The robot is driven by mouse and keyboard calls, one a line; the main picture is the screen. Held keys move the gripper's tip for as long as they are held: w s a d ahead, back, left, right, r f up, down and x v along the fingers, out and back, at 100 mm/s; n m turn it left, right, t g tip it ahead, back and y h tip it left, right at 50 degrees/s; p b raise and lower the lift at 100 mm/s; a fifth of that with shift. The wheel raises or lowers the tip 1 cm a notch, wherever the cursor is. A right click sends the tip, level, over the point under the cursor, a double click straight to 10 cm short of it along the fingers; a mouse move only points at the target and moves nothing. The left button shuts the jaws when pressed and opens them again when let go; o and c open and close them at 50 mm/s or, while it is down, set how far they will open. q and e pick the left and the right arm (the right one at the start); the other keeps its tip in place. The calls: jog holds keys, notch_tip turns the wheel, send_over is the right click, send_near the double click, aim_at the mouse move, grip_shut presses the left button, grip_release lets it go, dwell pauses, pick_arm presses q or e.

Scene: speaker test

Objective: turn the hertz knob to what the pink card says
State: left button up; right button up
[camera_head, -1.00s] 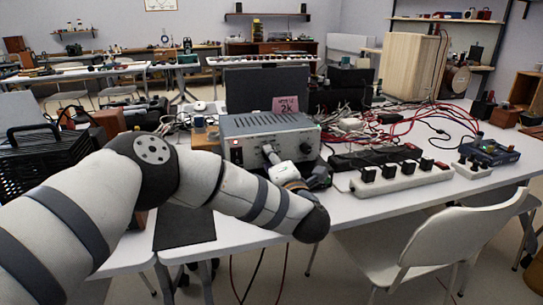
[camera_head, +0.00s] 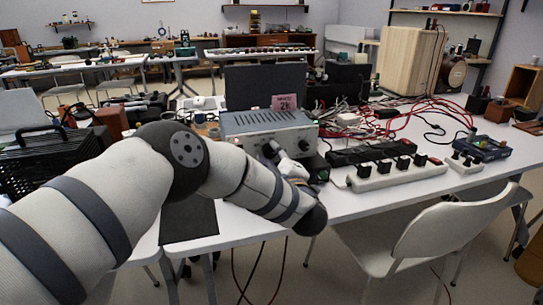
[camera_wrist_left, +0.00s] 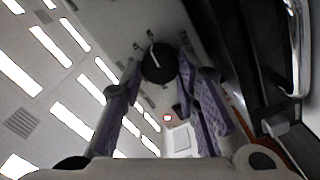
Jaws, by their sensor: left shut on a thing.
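The grey metal box (camera_head: 245,121) with a vented top stands on the white table, its front panel facing me. A pink card (camera_head: 285,102) stands at its back edge. It reads "2k" under a smaller line too small to read surely. My left gripper (camera_head: 269,150) is at the front panel and hides the knob there in the head view. In the left wrist view, a round black knob (camera_wrist_left: 160,65) with a white pointer line sits between my two fingertips, which are shut on it. A small red light (camera_wrist_left: 167,118) shows on the panel. My right gripper is not in view.
A white power strip (camera_head: 400,177) with black plugs lies right of the box, with a black strip behind it. Red cables (camera_head: 430,108) tangle farther back. A white chair (camera_head: 435,232) stands before the table. A black crate (camera_head: 50,160) is at left.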

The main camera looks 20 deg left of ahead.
pick_arm(q)
jog(key=shift+m, duration=0.5)
jog(key=o, duration=1.2)
jog(key=shift+c, duration=0.2)
jog(key=v, duration=1.2)
